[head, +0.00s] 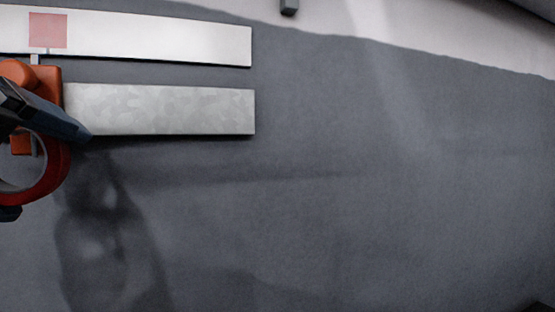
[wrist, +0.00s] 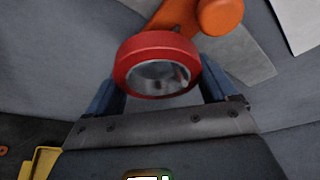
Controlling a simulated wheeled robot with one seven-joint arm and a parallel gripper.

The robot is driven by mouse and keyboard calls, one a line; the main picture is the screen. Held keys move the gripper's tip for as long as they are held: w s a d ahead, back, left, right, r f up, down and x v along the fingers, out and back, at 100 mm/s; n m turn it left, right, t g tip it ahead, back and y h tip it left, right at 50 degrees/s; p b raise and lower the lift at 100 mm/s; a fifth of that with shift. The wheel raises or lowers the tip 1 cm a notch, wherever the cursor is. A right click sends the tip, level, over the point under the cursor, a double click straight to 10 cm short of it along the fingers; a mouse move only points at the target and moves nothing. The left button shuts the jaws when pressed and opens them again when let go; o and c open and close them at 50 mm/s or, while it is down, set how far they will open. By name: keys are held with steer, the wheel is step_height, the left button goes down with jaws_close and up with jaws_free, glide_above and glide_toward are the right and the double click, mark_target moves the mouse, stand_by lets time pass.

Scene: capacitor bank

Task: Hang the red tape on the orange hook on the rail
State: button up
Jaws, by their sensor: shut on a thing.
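The red tape (wrist: 155,43) is a ring held between the two blue fingers of my gripper (wrist: 160,86) in the wrist view. In the head view the red tape (head: 57,180) shows at the left edge, partly covered by my gripper (head: 42,170). The orange hook (wrist: 219,16) is just beyond the ring in the wrist view. In the head view the orange hook (head: 42,75) sits at the left end of the visible grey metal rail (head: 160,110). A lower orange part shows by the ring's upper opening; I cannot tell whether it passes through the ring.
A white strip (head: 160,40) with a pink square label (head: 47,30) runs above the rail. The grey wall (head: 350,200) to the right and below is bare. A small dark block (head: 289,6) is at the top. A yellow part (wrist: 42,162) shows lower left in the wrist view.

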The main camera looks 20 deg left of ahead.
steer(key=shift+f, duration=0.15)
steer(key=o, duration=0.8)
steer(key=shift+s, duration=0.1)
